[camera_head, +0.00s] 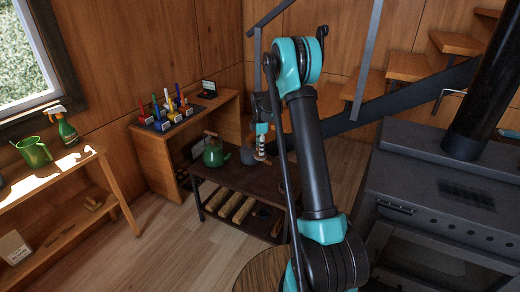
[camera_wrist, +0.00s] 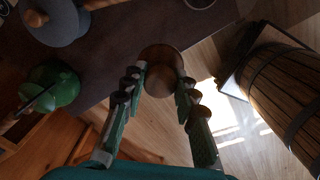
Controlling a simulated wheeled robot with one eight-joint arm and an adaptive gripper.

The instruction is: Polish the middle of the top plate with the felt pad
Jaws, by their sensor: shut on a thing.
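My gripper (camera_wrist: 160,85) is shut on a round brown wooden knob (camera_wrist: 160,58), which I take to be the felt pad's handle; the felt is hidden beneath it. In the head view my gripper (camera_head: 262,148) is small and partly behind my arm, over the right end of a low dark table. The held thing is too small there to make out. The top plate (camera_head: 425,165) is the dark top of the black stove at the right. It is well to the right of my gripper and is not visible in the wrist view.
A green kettle (camera_head: 214,155) and a grey pot (camera_head: 248,155) stand on the low dark table (camera_head: 232,180), with logs below. A black flue pipe (camera_head: 485,90) rises from the stove. A round wooden top (camera_head: 258,268) is at the front; a wooden barrel (camera_wrist: 285,90) shows in the wrist view.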

